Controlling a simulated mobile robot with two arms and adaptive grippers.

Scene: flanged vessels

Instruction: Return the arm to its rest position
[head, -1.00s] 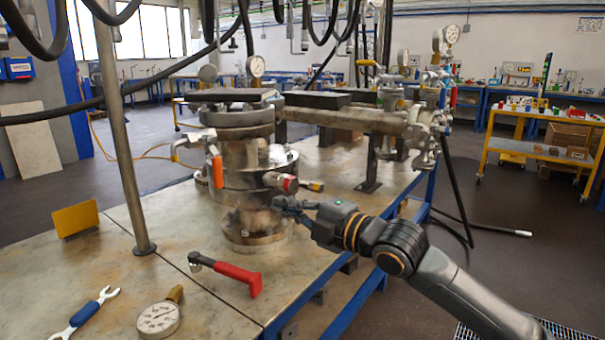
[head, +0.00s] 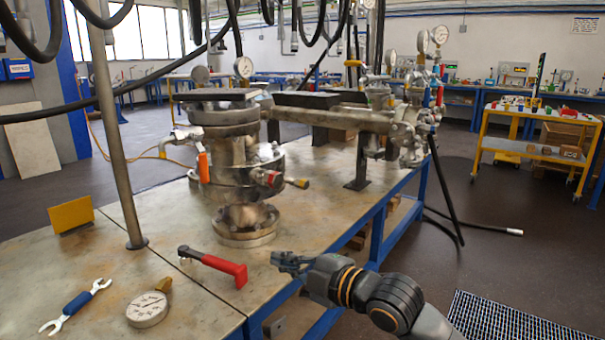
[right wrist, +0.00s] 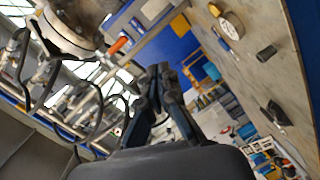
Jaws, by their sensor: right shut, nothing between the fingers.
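My right gripper (head: 287,262) is shut and empty. In the head view it is over the front right edge of the table, just right of the red-handled tool (head: 220,266) and in front of the flanged vessel (head: 240,175), apart from both. In the right wrist view its dark fingers (right wrist: 157,85) come together in the middle, with nothing seen between them. The vessel's flange (right wrist: 68,30) shows at the top left of that view. My left gripper does not show.
The table (head: 190,300) also carries a wrench (head: 75,306), a loose gauge (head: 147,309), a yellow plate (head: 72,215) and an upright pole (head: 118,150). Pipework with gauges (head: 410,120) runs to the back right.

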